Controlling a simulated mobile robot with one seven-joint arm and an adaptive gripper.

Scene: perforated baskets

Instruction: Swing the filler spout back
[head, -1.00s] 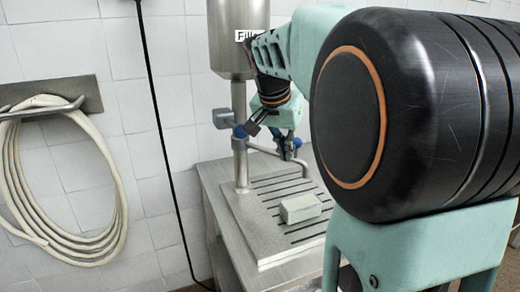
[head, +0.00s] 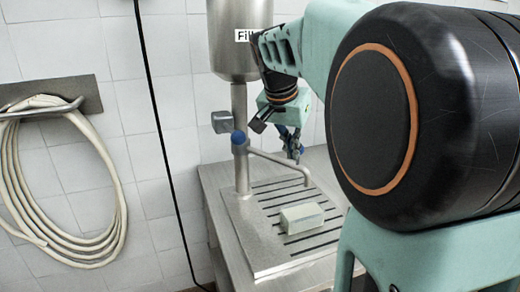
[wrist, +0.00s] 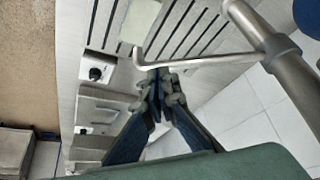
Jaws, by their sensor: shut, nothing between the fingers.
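The filler spout (head: 278,161) is a thin grey pipe that runs right from the filler's upright post (head: 241,170) and bends down at its end over the slotted drip tray. The spout also shows in the wrist view (wrist: 205,62). My gripper (head: 296,157) is close to the outer part of the spout, near the bend. In the wrist view its shut, empty fingertips (wrist: 165,77) lie beside the pipe. I cannot tell whether they touch it.
A pale block (head: 302,218) lies on the slotted tray (head: 262,252) below the spout. The steel filler tank (head: 232,55) hangs above. A coiled hose (head: 50,200) is on the wall at left, and a black cable (head: 160,140) runs down the wall.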

